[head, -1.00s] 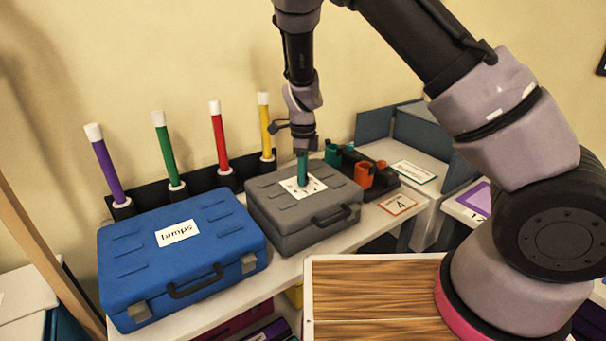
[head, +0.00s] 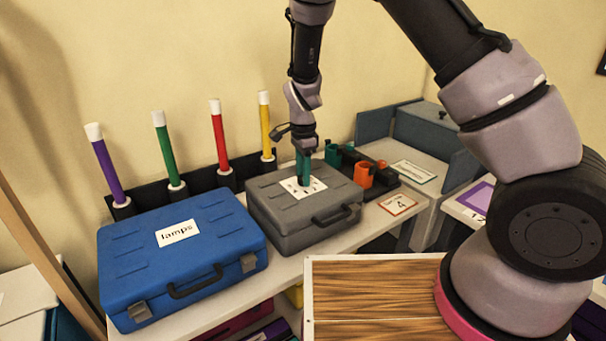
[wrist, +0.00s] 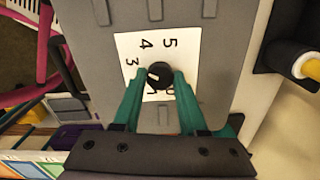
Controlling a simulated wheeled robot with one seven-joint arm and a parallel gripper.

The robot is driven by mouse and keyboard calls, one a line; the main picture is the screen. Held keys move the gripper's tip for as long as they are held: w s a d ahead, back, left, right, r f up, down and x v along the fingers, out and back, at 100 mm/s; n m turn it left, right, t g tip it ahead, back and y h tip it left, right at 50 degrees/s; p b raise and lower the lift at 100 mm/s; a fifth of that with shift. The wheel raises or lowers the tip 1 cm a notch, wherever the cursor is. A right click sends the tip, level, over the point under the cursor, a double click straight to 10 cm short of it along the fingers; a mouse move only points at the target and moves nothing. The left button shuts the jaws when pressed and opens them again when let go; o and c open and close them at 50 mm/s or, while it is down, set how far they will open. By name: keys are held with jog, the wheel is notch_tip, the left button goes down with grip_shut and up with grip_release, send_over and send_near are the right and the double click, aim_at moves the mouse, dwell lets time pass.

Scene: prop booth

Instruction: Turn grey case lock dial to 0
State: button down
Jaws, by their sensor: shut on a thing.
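The grey case (head: 275,208) lies flat on the white shelf, with a white number card (head: 290,185) on its lid. In the wrist view the card (wrist: 180,45) shows 5, 4 and 3; the numbers nearest my fingers are partly hidden. A small black lock dial (wrist: 159,74) sits at the card's middle, with a pale mark on its left side, roughly toward the 3. My gripper (head: 303,181) points down with its green fingers on either side of the dial, shut on it.
A blue case labelled lamps (head: 185,262) stands to the left. Several coloured tubes stand in a black rack behind. Orange (head: 364,174) and teal (head: 332,154) holders stand close on the right. A wood-grained panel (head: 375,300) is in front.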

jog(key=n, duration=1.4)
jog(key=shift+n, duration=0.3)
jog(key=n, duration=0.3)
jog(key=shift+n, duration=0.3)
jog(key=n, duration=0.3)
jog(key=shift+n, duration=0.4)
jog(key=n, duration=0.6)
jog(key=shift+n, duration=0.4)
jog(key=shift+c, duration=2.2)
grip_release()
